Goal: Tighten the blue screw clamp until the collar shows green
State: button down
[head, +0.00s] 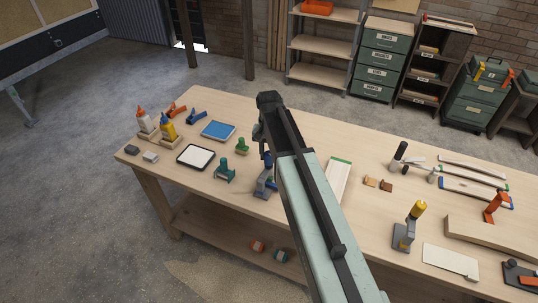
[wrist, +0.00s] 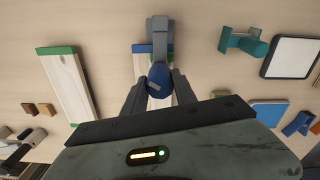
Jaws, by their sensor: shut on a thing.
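The blue screw clamp stands on the workbench, with its grey body (wrist: 160,38) at the top middle of the wrist view and its blue knob (wrist: 158,78) below that. In the head view the clamp (head: 264,186) shows left of my arm, partly covered. My gripper (wrist: 159,88) is shut on the blue knob, one dark finger on each side. The collar's colour is not clearly visible.
A green clamp (head: 224,170) and a white-topped tray (head: 196,156) stand left of the blue clamp. A green-edged board (head: 339,178) lies to the right. A yellow-topped clamp (head: 406,230) stands farther right. Bare bench shows between these things.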

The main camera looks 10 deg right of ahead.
aim_at(269, 153)
jog(key=m, duration=0.4)
jog(key=shift+m, duration=0.3)
jog(key=m, duration=0.4)
jog(key=shift+m, duration=0.3)
jog(key=c, duration=1)
grip_release()
jog(key=shift+r, duration=0.1)
notch_tip(269, 153, up, 8)
jog(key=p, duration=0.8)
